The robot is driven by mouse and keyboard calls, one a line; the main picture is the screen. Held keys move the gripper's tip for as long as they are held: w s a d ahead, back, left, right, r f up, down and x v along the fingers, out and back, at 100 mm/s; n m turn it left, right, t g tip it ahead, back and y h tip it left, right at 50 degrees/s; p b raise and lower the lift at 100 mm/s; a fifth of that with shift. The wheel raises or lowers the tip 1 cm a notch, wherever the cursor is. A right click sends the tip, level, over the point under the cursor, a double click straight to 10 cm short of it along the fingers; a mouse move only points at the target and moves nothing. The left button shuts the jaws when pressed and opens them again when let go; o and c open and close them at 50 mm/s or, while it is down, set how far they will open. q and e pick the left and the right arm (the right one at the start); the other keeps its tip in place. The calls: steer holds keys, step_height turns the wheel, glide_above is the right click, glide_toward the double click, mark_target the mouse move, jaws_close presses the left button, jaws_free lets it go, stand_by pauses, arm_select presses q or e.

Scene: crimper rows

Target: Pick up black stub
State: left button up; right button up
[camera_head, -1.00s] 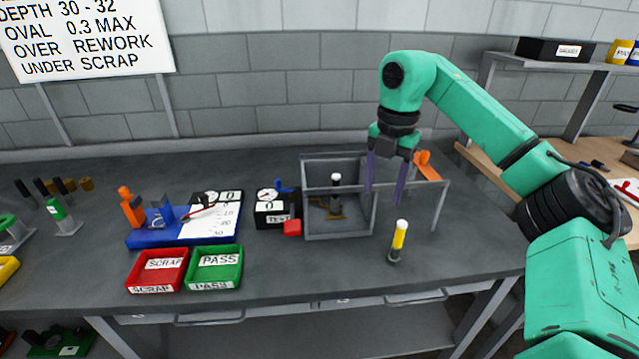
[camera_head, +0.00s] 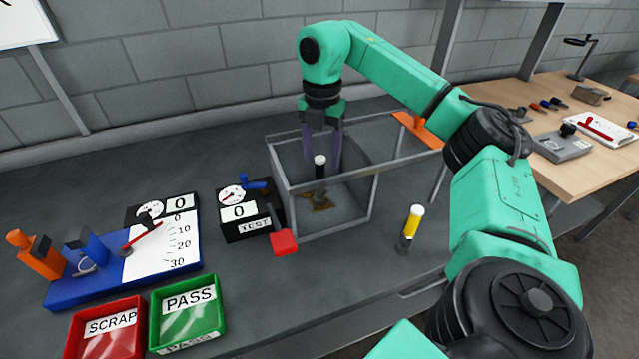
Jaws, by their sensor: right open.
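The black stub (camera_head: 320,184) has a white top and stands upright inside a grey-framed box (camera_head: 372,205) with see-through sides, on a small brownish fixture (camera_head: 321,207). My right gripper (camera_head: 322,160) points down at the box, with its two purple fingers apart and nothing between them that I can make out. In the picture, the fingers lie on either side of the stub's white top. I cannot tell whether they are around it or behind it. My left gripper is out of view.
A yellow stub with a white top (camera_head: 413,222) stands right of the box. A tester (camera_head: 243,212) with a red block (camera_head: 284,243) stands left. A blue gauge fixture (camera_head: 75,288), red SCRAP tray (camera_head: 75,340) and green PASS tray (camera_head: 216,322) are further left.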

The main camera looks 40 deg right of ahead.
mark_target(320, 173)
step_height(320, 173, down, 5)
steer(key=shift+a+f+p, duration=0.1)
steer(key=shift+a+p, duration=0.05)
steer(key=shift+p, duration=0.65)
steer(key=shift+f, duration=0.3)
steer(key=shift+w, duration=0.1)
steer(key=shift+c, duration=0.6)
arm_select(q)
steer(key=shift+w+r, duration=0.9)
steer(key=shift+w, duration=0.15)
arm_select(e)
jaws_close()
steer(key=shift+r, duration=0.1)
